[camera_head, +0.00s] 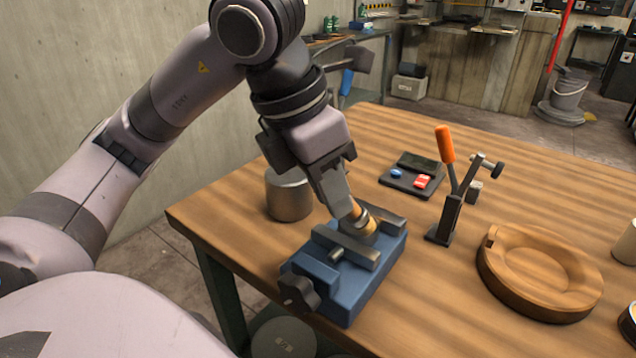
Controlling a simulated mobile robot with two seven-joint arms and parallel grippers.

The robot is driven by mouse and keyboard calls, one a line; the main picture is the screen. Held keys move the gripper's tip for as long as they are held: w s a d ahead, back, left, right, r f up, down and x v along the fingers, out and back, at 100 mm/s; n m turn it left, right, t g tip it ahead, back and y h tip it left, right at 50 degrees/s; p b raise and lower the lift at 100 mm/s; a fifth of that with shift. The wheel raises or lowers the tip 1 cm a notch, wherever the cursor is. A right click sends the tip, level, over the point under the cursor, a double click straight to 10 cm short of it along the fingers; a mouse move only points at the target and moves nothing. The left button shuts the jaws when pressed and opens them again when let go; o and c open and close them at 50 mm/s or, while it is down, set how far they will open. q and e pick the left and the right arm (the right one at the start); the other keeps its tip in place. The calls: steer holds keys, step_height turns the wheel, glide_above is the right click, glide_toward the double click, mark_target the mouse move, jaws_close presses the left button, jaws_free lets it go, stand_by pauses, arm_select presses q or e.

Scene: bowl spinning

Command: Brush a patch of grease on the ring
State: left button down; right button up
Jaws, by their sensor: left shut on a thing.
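My left gripper (347,203) reaches down from the upper left to just above the blue vise (350,291). It is shut on a small tan, brush-like piece (355,213) that points down at the vise jaws. A brass-coloured piece (374,228) shows at the jaws, right at the tip of the held piece; it may be the ring, but I cannot tell its full shape or whether the two touch. No grease patch can be made out. My right gripper is out of view.
A grey metal can (288,197) stands left of the vise. An orange-handled clamp (446,150) stands to the right, near a dark tray (398,183) with blue and red pieces. A round wooden dish (500,283) lies at front right. A pale cup (627,245) is at the right edge.

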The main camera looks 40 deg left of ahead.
arm_select(q)
steer(key=shift+w+d, duration=0.1)
steer(key=shift+w, duration=0.5)
steer(key=shift+w+f, duration=0.1)
steer(key=shift+w, duration=0.4)
steer(key=shift+w+a, duration=0.5)
steer(key=shift+a, duration=0.2)
steer(key=shift+a+b, duration=0.7)
steer(key=shift+a, duration=0.2)
steer(key=s+d, duration=0.1)
steer(key=s, duration=0.1)
steer(key=s+d, duration=0.1)
steer(key=s, duration=0.1)
steer(key=shift+s+d, duration=0.1)
steer(key=shift+d, duration=0.05)
steer(key=shift+w+d+p, duration=0.4)
steer(key=shift+w+p, duration=0.05)
steer(key=shift+w+d, duration=0.1)
steer(key=shift+w, duration=0.55)
